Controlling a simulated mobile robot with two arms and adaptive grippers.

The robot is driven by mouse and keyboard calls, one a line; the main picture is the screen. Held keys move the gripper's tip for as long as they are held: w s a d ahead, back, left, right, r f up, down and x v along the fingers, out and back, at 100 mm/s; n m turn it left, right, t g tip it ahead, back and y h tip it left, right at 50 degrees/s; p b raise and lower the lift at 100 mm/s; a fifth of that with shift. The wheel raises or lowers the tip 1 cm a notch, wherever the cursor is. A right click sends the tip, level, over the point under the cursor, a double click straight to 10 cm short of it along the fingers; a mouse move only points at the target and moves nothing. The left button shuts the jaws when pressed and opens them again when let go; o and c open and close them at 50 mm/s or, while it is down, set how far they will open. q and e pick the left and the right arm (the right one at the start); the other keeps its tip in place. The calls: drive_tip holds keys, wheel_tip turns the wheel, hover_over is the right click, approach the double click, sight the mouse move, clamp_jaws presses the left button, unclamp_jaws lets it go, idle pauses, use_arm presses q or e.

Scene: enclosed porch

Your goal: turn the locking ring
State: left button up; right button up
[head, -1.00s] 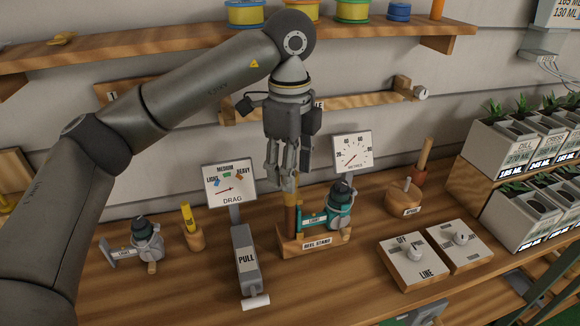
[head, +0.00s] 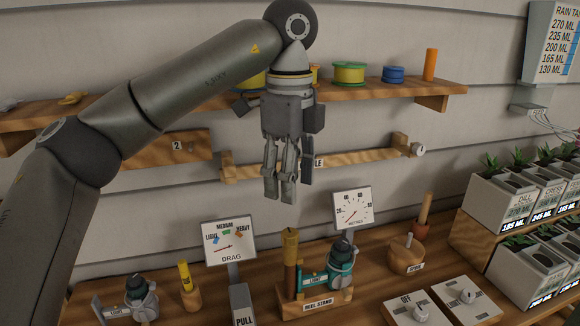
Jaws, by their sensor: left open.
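The reel stand (head: 316,304) is a wooden base on the bench with an upright wooden post (head: 290,262) at its left. A teal reel (head: 340,262) with a label sits on the stand, beside the post. I cannot make out for sure which part is the locking ring; the post's top has a darker collar-like section. My left gripper (head: 280,188) points down above the post, a little to its left in the picture, with a gap between fingertips and post top. It is open and empty. My right gripper is not in view.
The drag gauge (head: 229,241) and the pull lever (head: 242,305) stand left of the stand. A metres gauge (head: 353,210) is behind it. A grey reel (head: 140,300) lies far left. Switch boxes (head: 468,300) and planters (head: 503,200) are on the right. A shelf (head: 400,97) runs behind.

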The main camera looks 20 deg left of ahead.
use_arm(q)
drive_tip(key=shift+r, duration=0.9)
